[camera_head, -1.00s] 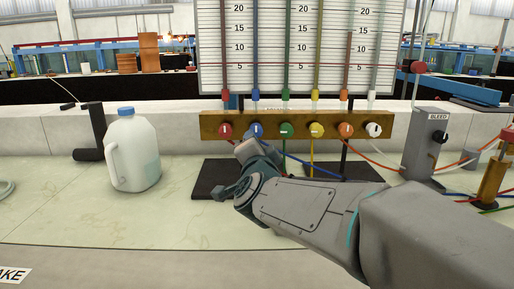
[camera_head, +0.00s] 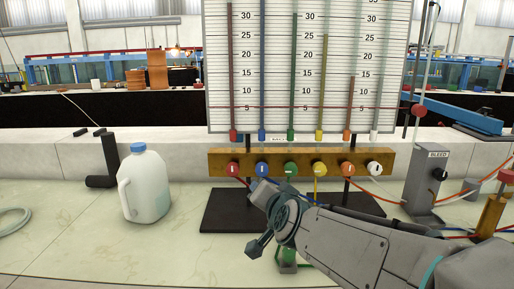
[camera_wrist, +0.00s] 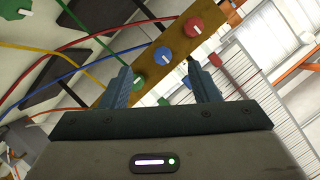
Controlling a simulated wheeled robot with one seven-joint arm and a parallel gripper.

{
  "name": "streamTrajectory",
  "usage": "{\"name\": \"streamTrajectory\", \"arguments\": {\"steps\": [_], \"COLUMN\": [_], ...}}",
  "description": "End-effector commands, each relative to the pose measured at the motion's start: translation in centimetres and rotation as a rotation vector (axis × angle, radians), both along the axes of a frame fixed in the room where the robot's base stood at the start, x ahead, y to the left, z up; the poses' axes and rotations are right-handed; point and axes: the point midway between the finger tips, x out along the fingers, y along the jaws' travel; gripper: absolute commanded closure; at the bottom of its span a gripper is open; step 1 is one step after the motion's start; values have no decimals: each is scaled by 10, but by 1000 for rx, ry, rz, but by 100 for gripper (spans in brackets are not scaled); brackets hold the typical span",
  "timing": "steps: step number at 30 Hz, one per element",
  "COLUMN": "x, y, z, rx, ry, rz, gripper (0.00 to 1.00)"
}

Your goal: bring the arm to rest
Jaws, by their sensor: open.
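My gripper (camera_wrist: 160,88) is open and empty in the wrist view, its two blue-grey fingers spread apart. Beyond the fingers are the red knob (camera_wrist: 193,27), blue knob (camera_wrist: 162,56) and green knob (camera_wrist: 137,82) on the wooden bar. In the head view my gripper (camera_head: 256,216) is at lower centre, in front of the black base plate and below the bar (camera_head: 218,160). Its fingertips are hard to make out there. My forearm stretches to the lower right.
A measuring board (camera_head: 308,120) with coloured tubes stands behind the bar. A white jug (camera_head: 146,190) with a blue cap stands at left. The grey BLEED box (camera_head: 425,180) and a brass post (camera_head: 492,212) stand at right, with hoses around them. The counter between jug and base plate is clear.

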Motion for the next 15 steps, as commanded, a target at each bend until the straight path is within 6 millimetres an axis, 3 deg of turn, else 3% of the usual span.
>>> {"name": "streamTrajectory", "arguments": {"steps": [1, 8, 15], "x": [-9, -58, -127], "y": [-6, -34, -77], "z": [17, 21, 30], "rx": [-41, -245, -437], "ry": [45, 285, 571], "rz": [25, 152, 256], "gripper": [44, 44, 44]}}
